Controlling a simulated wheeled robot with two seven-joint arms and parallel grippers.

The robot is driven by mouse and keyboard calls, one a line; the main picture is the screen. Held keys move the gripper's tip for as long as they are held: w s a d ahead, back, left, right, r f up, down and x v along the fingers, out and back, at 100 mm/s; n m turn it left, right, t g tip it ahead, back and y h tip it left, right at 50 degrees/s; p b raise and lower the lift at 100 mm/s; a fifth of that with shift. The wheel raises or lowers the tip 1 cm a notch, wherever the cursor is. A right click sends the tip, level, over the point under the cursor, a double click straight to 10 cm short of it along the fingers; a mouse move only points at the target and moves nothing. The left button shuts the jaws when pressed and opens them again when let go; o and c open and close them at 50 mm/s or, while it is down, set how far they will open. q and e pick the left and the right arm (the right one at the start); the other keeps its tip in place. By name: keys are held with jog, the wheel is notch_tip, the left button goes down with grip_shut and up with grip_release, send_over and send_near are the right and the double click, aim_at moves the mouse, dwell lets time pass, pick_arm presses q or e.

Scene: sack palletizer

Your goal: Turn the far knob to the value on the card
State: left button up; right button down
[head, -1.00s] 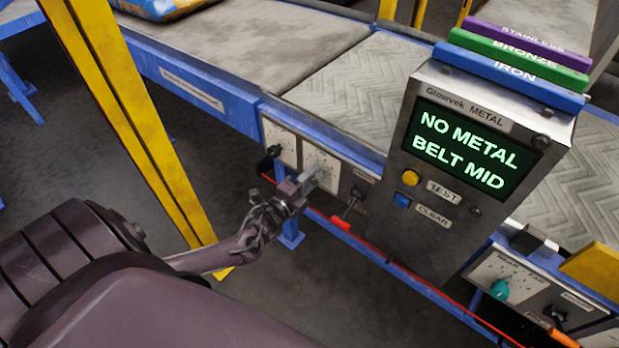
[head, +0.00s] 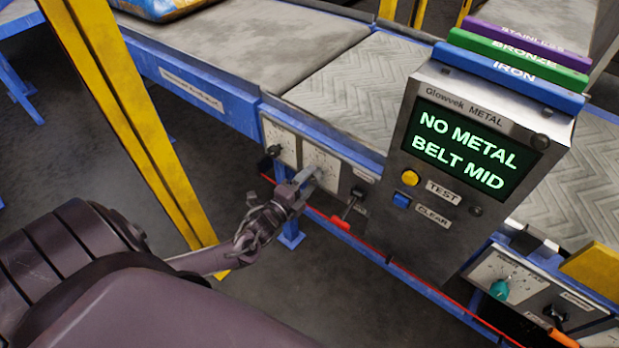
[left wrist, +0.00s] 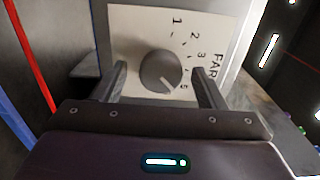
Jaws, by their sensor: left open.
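The far knob (left wrist: 160,71) is a round dark grey knob on a pale plate marked FAR, seen in the left wrist view. Numbers 1, 2, 3 and 5 show around it. A light mark on the knob points down and right, toward the area near 5. My left gripper (left wrist: 160,80) is open, one finger on each side of the knob; I cannot tell whether they touch it. In the head view my left gripper (head: 308,177) is at the pale plate (head: 321,160) and hides the knob. No value card is readable. My right gripper is not in view.
A metal detector box (head: 440,175) reading NO METAL BELT MID stands right of the gripper. A lever (head: 350,203) sits just right of the plate. A yellow post (head: 135,120) rises left of my forearm. A teal knob (head: 499,289) is at lower right.

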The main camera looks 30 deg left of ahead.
pick_arm(q)
jog(key=s, duration=0.7)
jog(key=shift+a, duration=0.25)
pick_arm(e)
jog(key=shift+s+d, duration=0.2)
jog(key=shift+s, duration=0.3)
